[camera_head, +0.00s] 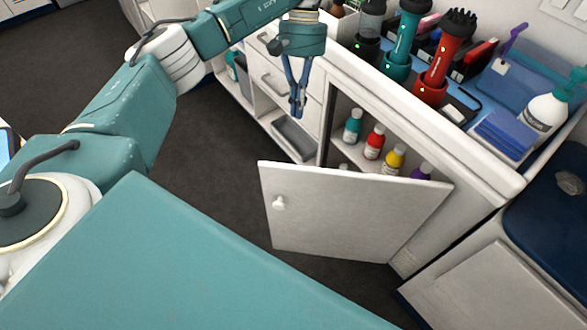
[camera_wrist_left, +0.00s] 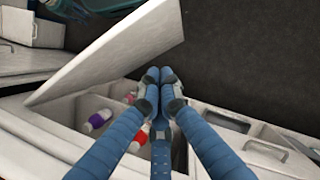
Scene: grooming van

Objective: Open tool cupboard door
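The tool cupboard door (camera_head: 350,210) is a white panel with a round white knob (camera_head: 279,203). It stands swung well out from the cupboard, hinged at the right. In the left wrist view the door (camera_wrist_left: 115,48) crosses the upper left. The cupboard opening shows several capped bottles, including a red one (camera_head: 374,142) and a yellow one (camera_head: 394,158). My left gripper (camera_head: 298,112) points down near the cupboard's left edge, above and apart from the knob. Its blue fingers (camera_wrist_left: 160,77) meet at the tips with nothing visible between them. My right gripper is out of view.
White drawers (camera_head: 275,85) and open shelves stand left of the cupboard. The counter above holds a red clipper (camera_head: 440,60), a teal clipper (camera_head: 402,45), a spray bottle (camera_head: 548,108) and blue cloths. A dark-topped unit (camera_head: 560,215) stands right. Dark floor (camera_head: 200,190) lies clear at left.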

